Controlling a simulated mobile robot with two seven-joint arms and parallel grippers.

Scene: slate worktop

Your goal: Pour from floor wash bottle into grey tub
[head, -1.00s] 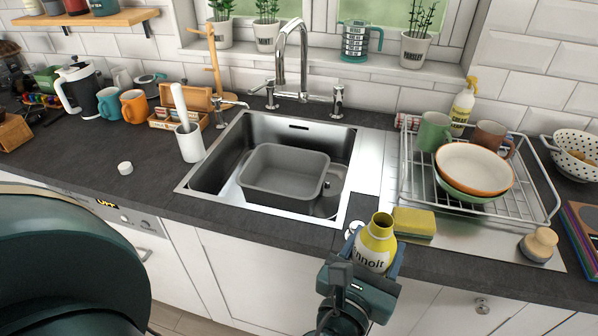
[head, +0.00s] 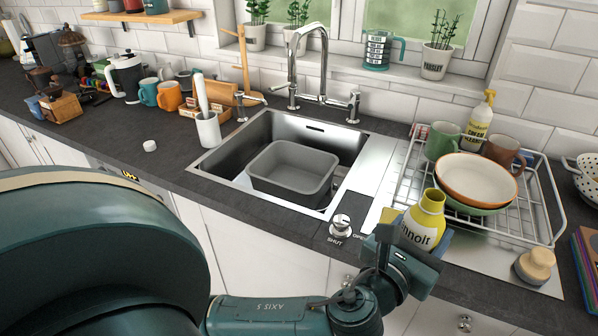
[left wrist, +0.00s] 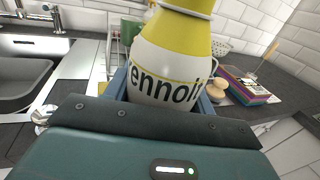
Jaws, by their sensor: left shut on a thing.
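The floor wash bottle (head: 424,222), white with a yellow top and neck, is held roughly upright near the worktop's front edge, right of the sink. Its neck looks uncapped. My left gripper (head: 416,243) is shut around its lower body; the bottle also fills the middle of the left wrist view (left wrist: 172,62). The level inside cannot be seen. The grey tub (head: 278,184) sits in the sink, left of and beyond the bottle, and looks empty. My right gripper is not in view.
The tall tap (head: 325,62) rises behind the tub. A dish rack (head: 548,205) with bowls and mugs stands right of the bottle. A white utensil pot (head: 208,131) is left of the sink. A small white cap (head: 150,145) lies on the clear left worktop.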

